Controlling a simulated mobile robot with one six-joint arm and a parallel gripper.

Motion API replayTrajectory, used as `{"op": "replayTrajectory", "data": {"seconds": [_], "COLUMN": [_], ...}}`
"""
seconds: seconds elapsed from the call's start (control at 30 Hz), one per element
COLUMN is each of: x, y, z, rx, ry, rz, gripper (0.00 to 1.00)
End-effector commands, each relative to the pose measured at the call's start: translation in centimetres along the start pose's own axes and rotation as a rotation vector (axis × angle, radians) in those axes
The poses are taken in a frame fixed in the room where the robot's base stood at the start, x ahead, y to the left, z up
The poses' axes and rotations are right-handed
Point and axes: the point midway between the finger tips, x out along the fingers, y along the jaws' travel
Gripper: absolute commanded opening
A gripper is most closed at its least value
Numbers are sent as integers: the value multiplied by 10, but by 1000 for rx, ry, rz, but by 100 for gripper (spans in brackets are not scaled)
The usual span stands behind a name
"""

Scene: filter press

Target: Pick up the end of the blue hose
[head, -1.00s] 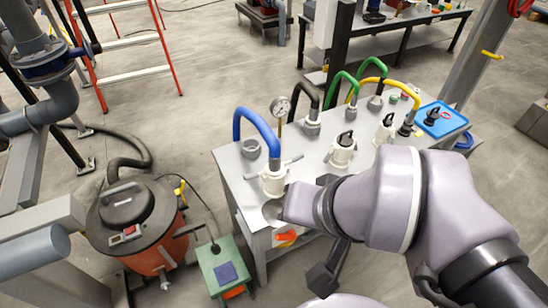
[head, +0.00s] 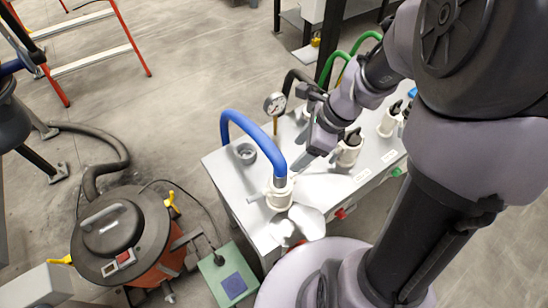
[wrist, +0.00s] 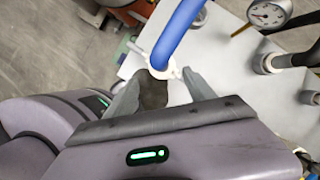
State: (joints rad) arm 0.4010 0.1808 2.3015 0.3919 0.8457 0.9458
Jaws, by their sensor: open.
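The blue hose (head: 250,125) arches over the left end of the grey bench in the head view. Its near end (head: 280,168) stands upright in a white lever coupling (head: 279,193); its far end goes down beside a grey open socket (head: 244,153). My gripper (head: 302,160) is in the head view just right of the hose's near end, apart from it. In the wrist view the blue hose (wrist: 181,30) runs down into the white coupling (wrist: 161,68). The open fingers (wrist: 163,90) point toward the coupling with nothing gripped.
A pressure gauge (head: 275,104) stands behind the hose. A white valve (head: 350,150) and green hoses (head: 366,40) are to the right on the bench. An orange drum vacuum (head: 125,235) and a green box (head: 228,275) stand on the floor at left.

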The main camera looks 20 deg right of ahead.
Motion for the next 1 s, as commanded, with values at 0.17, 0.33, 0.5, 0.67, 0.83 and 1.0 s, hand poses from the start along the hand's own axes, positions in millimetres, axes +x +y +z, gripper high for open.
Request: {"op": "replayTrajectory", "data": {"seconds": [0.17, 0.33, 0.5, 0.67, 0.83, 1.0], "x": [60, 80, 102, 133, 131, 131], "y": [2, 1, 2, 4, 3, 3], "z": [-3, -2, -5, -7, -4, -4], "rx": [-3, -4, -4, -6, -4, -4], "ry": [1, 1, 1, 1, 1, 1], "rz": [4, 1, 2, 2, 0, 0], "gripper": [63, 63, 63, 63, 63, 38]}}
